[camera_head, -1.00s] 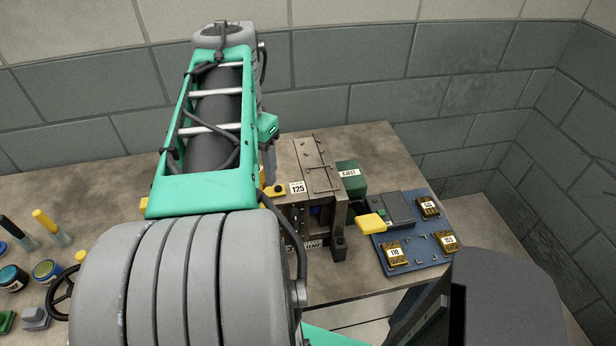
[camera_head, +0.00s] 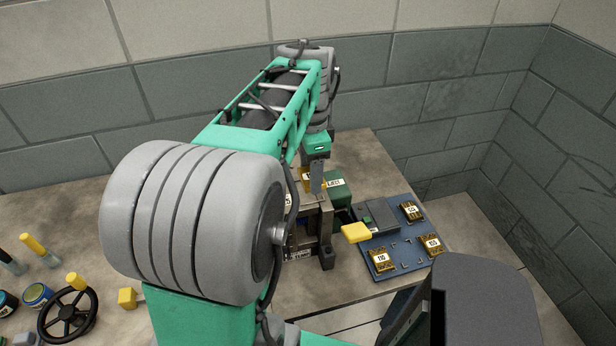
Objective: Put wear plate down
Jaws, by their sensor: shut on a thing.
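My gripper (camera_head: 316,180) points down over the mould block and is shut on a brass wear plate (camera_head: 306,181), partly hidden by its fingers. A label on the plate is too small to read. The plate is just above or against the top of the grey-brown mould block (camera_head: 319,222); I cannot tell whether they touch. A blue board (camera_head: 369,240) lies to the right, with brass plates marked 110 (camera_head: 381,260) and 155 (camera_head: 431,245), and another at the back (camera_head: 411,211). Between them, small corner brackets (camera_head: 406,243) frame an empty place.
A dark green block (camera_head: 339,193) stands behind the mould. A grey box (camera_head: 381,215) and a yellow block (camera_head: 355,232) are at the board's left. A black handwheel (camera_head: 67,314) and cans are at far left. Walls close off the back and right.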

